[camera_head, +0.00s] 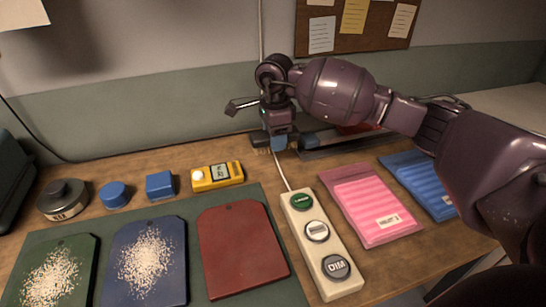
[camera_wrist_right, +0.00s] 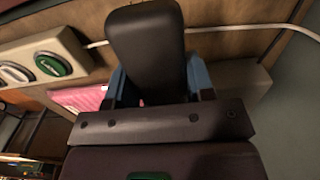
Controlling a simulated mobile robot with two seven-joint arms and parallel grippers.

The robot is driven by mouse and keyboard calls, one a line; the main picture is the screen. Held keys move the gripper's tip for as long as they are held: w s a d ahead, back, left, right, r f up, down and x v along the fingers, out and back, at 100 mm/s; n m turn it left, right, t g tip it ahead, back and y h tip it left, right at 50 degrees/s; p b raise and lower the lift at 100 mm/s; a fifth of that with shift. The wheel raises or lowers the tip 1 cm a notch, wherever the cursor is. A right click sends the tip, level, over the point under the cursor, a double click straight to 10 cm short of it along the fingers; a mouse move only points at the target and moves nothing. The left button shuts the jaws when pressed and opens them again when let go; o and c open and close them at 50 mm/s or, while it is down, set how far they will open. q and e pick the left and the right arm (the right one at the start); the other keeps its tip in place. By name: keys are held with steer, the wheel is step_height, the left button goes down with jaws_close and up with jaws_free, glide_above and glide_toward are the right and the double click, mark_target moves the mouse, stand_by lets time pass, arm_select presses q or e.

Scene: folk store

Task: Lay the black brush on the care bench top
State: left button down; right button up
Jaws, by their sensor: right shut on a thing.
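The black brush (camera_wrist_right: 145,40) shows in the right wrist view as a dark rounded block between the blue fingers of my right gripper (camera_head: 280,141). That gripper is shut on it. In the head view the gripper is low at the back of the wooden bench top (camera_head: 262,176), near the wall. The brush is mostly hidden there by the gripper, and I cannot tell whether it touches the bench. My left gripper is not in view.
A white button strip (camera_head: 311,258) lies in front of the gripper, with its cable running back. A yellow meter (camera_head: 218,176) is to the left. Pink (camera_head: 371,204) and blue (camera_head: 420,181) packets lie right. A red plate (camera_head: 240,250) is on the front mat.

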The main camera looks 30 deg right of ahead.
mark_target(274, 167)
step_height(274, 167, down, 6)
steer(key=shift+r+b, duration=0.2)
steer(key=shift+b, duration=0.3)
steer(key=shift+f, duration=0.4)
steer(key=shift+r, duration=0.1)
steer(key=shift+f, duration=0.2)
steer(key=o, duration=0.9)
steer(key=shift+c, duration=0.2)
steer(key=shift+o, duration=0.5)
step_height(274, 167, up, 12)
steer(key=shift+f+p, duration=0.25)
steer(key=shift+p, duration=0.7)
steer(key=shift+r, duration=0.4)
